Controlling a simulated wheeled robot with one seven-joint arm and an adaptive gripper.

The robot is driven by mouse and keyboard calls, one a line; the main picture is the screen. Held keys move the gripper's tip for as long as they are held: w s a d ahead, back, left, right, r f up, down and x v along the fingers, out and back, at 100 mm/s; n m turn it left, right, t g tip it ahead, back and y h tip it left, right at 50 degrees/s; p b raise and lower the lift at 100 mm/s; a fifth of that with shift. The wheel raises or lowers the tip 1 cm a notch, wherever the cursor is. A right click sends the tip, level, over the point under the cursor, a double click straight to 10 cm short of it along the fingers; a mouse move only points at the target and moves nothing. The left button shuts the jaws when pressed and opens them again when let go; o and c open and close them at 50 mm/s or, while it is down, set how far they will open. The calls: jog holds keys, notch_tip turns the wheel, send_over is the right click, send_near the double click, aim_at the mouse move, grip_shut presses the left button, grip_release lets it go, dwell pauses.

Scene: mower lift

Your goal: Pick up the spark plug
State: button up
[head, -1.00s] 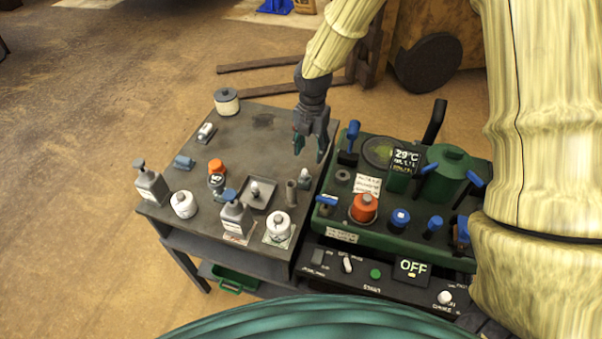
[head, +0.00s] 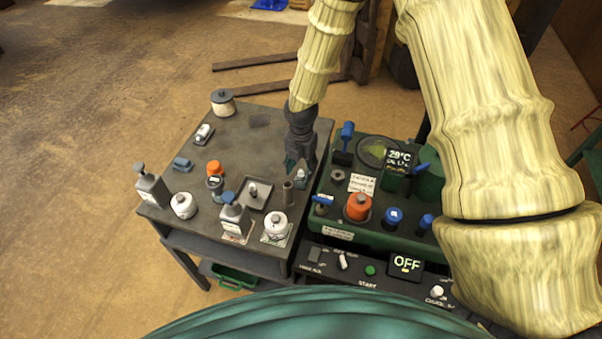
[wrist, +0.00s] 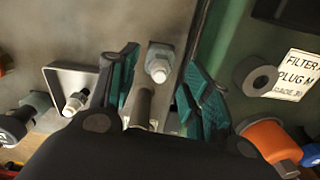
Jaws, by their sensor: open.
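A spark plug (wrist: 160,62), pale with a hex-shaped top, stands upright near the bench's right edge. In the head view this plug (head: 301,179) is partly hidden beside my gripper (head: 296,168). In the wrist view my gripper (wrist: 163,88) is open, with teal-padded fingers on either side of the plug and a grey tube (wrist: 144,105). Nothing is held. Whether the fingers touch the plug cannot be told.
The green machine (head: 345,228) with an orange cap (head: 358,207) and blue knobs stands close on the right. The bench's (head: 255,135) back middle is clear.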

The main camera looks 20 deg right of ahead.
jog(key=shift+f, duration=1.1)
grip_shut()
jog(key=shift+r, duration=0.1)
